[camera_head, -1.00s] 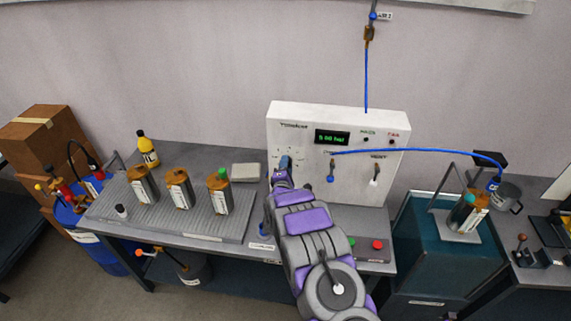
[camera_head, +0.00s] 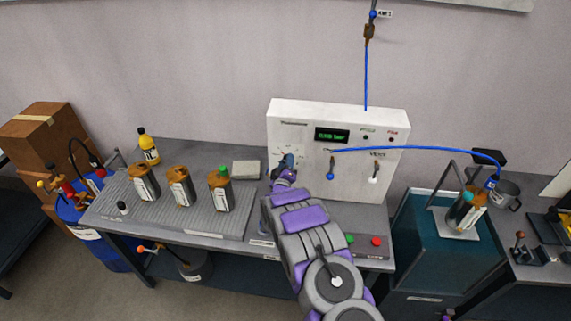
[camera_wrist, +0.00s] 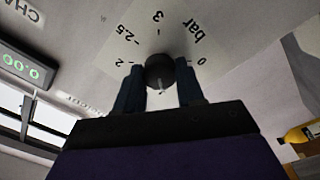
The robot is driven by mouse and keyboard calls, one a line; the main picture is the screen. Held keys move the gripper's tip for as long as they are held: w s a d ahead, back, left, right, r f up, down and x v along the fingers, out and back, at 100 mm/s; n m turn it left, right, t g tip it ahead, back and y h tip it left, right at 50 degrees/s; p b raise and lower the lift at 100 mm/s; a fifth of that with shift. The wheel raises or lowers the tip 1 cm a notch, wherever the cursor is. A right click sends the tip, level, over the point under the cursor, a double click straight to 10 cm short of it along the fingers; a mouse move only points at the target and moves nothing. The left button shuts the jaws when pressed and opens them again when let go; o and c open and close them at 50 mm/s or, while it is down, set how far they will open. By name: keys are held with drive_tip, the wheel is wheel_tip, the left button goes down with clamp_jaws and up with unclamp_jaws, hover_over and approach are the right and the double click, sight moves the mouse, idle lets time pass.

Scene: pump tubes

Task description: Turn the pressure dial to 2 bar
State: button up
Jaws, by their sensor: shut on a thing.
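The pressure dial is a round dark knob (camera_wrist: 160,71) on the white panel of the pump unit (camera_head: 350,115). A small pale mark shows on the knob's lower side in that view. My gripper (camera_wrist: 160,85) has one dark blue finger on each side of the knob and is shut on it. In the head view my gripper (camera_head: 285,163) is at the panel's left side and hides most of the dial. The green display (camera_wrist: 22,68) shows zeros in the wrist view.
Two small levers, one blue (camera_head: 330,176) and one white (camera_head: 373,180), sit right of the dial. A blue tube (camera_head: 420,149) runs across the panel to a bottle at the right. Several brown bottles stand on the grey tray (camera_head: 110,210) at left.

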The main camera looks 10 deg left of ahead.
drive_tip(key=shift+s+f+m+g+h+b, duration=0.15)
drive_tip(key=shift+m+b, duration=1.15)
drive_tip(key=shift+m, duration=3.65)
drive_tip(key=shift+w+f+m+g+h+b, duration=0.15)
drive_tip(key=shift+m+b, duration=1.1)
drive_tip(key=shift+m, duration=3.7)
drive_tip(key=shift+s, duration=0.1)
drive_tip(key=o, duration=1)
drive_tip(key=shift+a, duration=0.15)
drive_tip(key=shift+o, duration=0.2)
drive_tip(key=shift+r, duration=0.1)
drive_tip(key=s+a+p, duration=0.1)
drive_tip(key=s, duration=1.6)
drive_tip(key=shift+a, duration=0.15)
